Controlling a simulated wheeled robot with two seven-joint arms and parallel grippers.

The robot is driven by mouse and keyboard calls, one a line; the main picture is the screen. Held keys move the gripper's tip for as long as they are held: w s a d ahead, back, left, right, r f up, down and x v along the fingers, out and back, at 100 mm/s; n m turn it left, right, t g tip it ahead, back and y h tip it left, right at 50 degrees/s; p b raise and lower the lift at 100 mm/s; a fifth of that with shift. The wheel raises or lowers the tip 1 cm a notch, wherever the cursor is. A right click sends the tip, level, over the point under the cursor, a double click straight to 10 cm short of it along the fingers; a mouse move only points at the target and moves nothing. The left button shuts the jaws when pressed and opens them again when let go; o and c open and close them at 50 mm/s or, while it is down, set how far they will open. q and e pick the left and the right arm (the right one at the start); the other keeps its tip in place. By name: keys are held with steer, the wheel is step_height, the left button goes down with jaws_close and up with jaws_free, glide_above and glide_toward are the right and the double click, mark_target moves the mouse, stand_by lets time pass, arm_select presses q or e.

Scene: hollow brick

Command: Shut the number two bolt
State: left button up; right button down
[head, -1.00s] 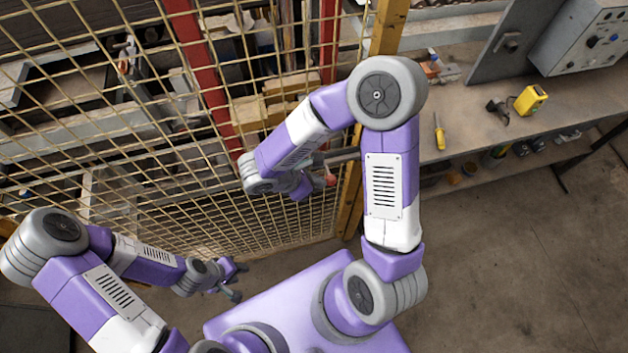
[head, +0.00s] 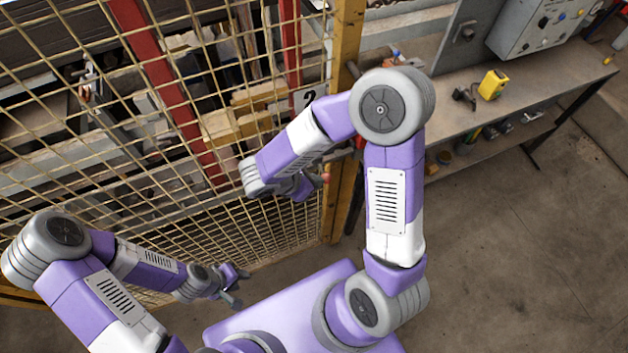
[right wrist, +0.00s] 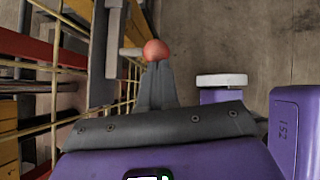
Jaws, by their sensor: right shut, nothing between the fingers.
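The bolt's red ball knob (head: 325,177) shows beside the yellow post, below the number 2 plate (head: 309,97). My right gripper (head: 308,184) is at the knob, partly hidden by its own arm. In the right wrist view the right gripper's fingers (right wrist: 156,82) are shut and empty, and the red knob (right wrist: 155,50) sits right at their tips; I cannot tell if they touch. The bolt's bar is mostly hidden behind my right arm in the head view. My left gripper (head: 240,284) looks open and empty, low in front of the mesh.
A yellow post (head: 341,150) rises right beside the knob. A workbench (head: 545,95) with a yellow device (head: 492,85) stands at right. Floor (head: 510,250) at lower right is clear.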

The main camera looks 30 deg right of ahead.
steer(key=a+f+v, duration=0.1)
steer(key=a+v, duration=0.1)
steer(key=v, duration=1.1)
steer(key=shift+f+p, duration=0.3)
steer(key=shift+s, duration=0.15)
